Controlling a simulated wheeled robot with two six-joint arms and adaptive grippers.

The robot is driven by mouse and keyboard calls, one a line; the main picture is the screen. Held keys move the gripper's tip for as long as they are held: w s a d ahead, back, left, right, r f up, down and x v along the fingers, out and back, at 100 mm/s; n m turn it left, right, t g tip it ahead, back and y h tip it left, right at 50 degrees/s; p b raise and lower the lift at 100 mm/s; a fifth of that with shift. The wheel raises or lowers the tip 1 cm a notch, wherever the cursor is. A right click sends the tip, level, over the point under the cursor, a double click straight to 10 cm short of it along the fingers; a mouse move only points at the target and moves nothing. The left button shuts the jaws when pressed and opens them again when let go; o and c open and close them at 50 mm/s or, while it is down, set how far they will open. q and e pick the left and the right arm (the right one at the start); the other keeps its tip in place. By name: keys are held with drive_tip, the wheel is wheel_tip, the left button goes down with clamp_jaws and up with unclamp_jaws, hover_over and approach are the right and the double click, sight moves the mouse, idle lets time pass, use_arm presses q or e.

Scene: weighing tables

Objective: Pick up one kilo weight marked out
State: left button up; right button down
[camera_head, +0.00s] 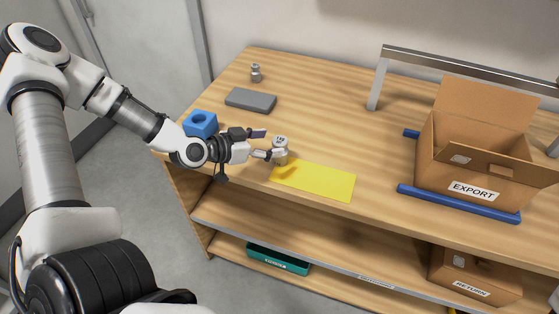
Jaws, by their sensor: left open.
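A metal weight (280,147) with a small marking on its top stands upright at the far left edge of the yellow mat (325,184). The marking is too small to read for certain. My left gripper (267,144) is open beside the weight, with its fingers reaching toward it from the left. One fingertip is close to the weight's side; I cannot tell if it touches. A smaller metal weight (255,73) stands at the back left of the table. My right gripper is not in view.
A grey slab (251,100) and a blue block with a round hole (201,123) lie at the left. An open EXPORT carton (470,160) stands between blue rails (455,204) at the right, near a metal frame (375,90). Below are a green tray (278,260) and a RETURN carton (472,278).

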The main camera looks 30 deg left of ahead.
use_arm(q)
drive_tip(key=shift+w+d+f, duration=0.15)
drive_tip(key=shift+w+f, duration=0.4)
drive_tip(key=shift+w, duration=0.1)
drive_tip(key=shift+w+d, duration=0.2)
drive_tip(key=shift+w, duration=0.15)
drive_tip(key=shift+d+r, duration=0.1)
drive_tip(key=shift+d, duration=0.05)
drive_tip(key=shift+s+r, duration=0.15)
clamp_jaws()
drive_tip(key=shift+r, duration=0.1)
